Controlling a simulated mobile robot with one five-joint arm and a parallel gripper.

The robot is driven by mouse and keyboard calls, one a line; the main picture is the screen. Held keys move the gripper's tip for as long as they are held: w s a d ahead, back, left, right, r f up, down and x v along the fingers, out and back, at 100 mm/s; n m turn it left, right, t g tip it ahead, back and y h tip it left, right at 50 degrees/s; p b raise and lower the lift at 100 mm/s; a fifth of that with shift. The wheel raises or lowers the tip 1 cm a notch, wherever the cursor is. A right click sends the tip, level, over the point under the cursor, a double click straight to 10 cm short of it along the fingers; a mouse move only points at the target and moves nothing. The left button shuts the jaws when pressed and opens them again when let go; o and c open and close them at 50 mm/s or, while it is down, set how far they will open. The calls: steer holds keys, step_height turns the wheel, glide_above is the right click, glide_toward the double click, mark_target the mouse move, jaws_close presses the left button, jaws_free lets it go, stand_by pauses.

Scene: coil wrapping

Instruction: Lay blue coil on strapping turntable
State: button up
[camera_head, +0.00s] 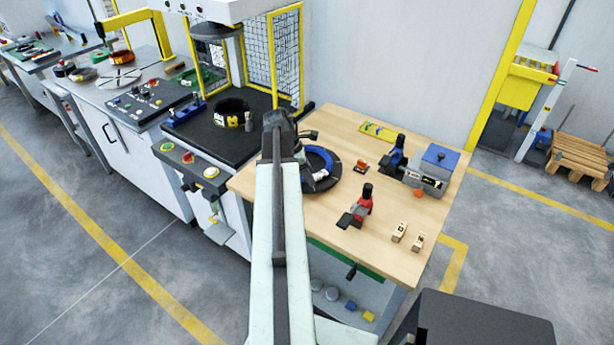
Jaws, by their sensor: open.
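The blue coil (324,157) lies flat on a round black turntable (336,177) on the wooden bench, just right of my arm. My arm hides the left side of both. My gripper (316,155) is at the coil, with one dark finger toward its far side and the other toward its near side. The jaws are open. I cannot tell whether either finger touches the coil.
On the wooden bench (385,240) stand a red-handled tool (362,205), a blue-handled tool (396,155), a grey-blue box unit (432,170) and small lettered blocks (399,232). A black press bed (205,138) with a yellow guard is at left.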

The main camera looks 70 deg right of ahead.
steer(key=p+v, duration=1)
steer(key=v, duration=0.2)
steer(key=shift+p, duration=0.4)
